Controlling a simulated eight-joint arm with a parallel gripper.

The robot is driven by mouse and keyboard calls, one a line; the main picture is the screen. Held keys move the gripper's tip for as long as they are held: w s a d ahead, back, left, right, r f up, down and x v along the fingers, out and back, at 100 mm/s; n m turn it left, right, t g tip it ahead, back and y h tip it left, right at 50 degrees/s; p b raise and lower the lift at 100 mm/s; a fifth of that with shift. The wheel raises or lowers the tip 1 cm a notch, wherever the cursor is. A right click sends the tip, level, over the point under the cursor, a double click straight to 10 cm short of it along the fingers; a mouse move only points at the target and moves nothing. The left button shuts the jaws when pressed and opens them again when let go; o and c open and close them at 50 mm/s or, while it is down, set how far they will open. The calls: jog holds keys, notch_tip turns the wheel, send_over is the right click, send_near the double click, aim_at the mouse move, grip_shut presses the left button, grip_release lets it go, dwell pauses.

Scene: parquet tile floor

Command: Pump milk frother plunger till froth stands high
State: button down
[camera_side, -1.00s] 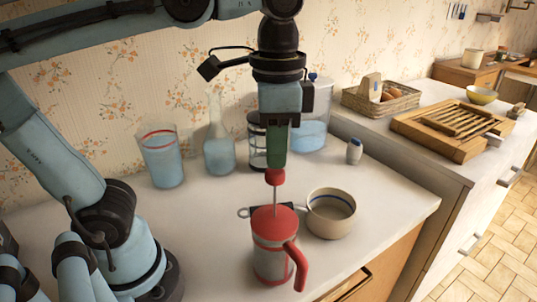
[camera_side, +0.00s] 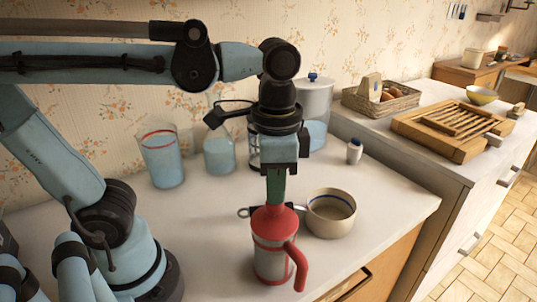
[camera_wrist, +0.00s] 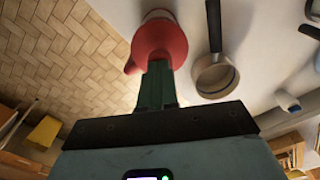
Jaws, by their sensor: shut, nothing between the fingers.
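The milk frother (camera_side: 273,262) stands upright near the counter's front edge, with a red lid, a red handle at its right and a pale body with red bands. My gripper (camera_side: 276,199) points straight down over the lid, its green fingers shut and empty. The fingertips are at the plunger's red knob, which sits low against the lid; no bare rod shows. In the wrist view the red lid (camera_wrist: 158,42) is just beyond my fingertips (camera_wrist: 158,66). The inside of the frother and any froth are hidden.
A cream saucepan (camera_side: 331,214) stands close to the right of the frother, its handle passing behind it. A jug of bluish liquid (camera_side: 162,158), a flask (camera_side: 219,153) and a lidded dispenser (camera_side: 315,100) stand behind. A small shaker (camera_side: 354,151) is at the right. The counter left of the frother is clear.

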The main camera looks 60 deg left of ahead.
notch_tip(320, 180, up, 8)
dwell(0.5)
jog(key=shift+f, duration=0.1)
notch_tip(320, 180, up, 5)
dwell(0.7)
jog(key=shift+w+a+f+n+t, duration=0.75)
jog(key=shift+a+f+n+t, duration=0.55)
jog(key=shift+f, duration=1.6)
jog(key=shift+w+a+f+n+t, duration=0.75)
jog(key=shift+a+f+t, duration=0.6)
jog(key=shift+f, duration=1.6)
jog(key=shift+w+a+f+n+t, duration=0.9)
jog(key=shift+a+f, duration=0.75)
jog(key=shift+f, duration=1.25)
jog(key=shift+s, duration=0.1)
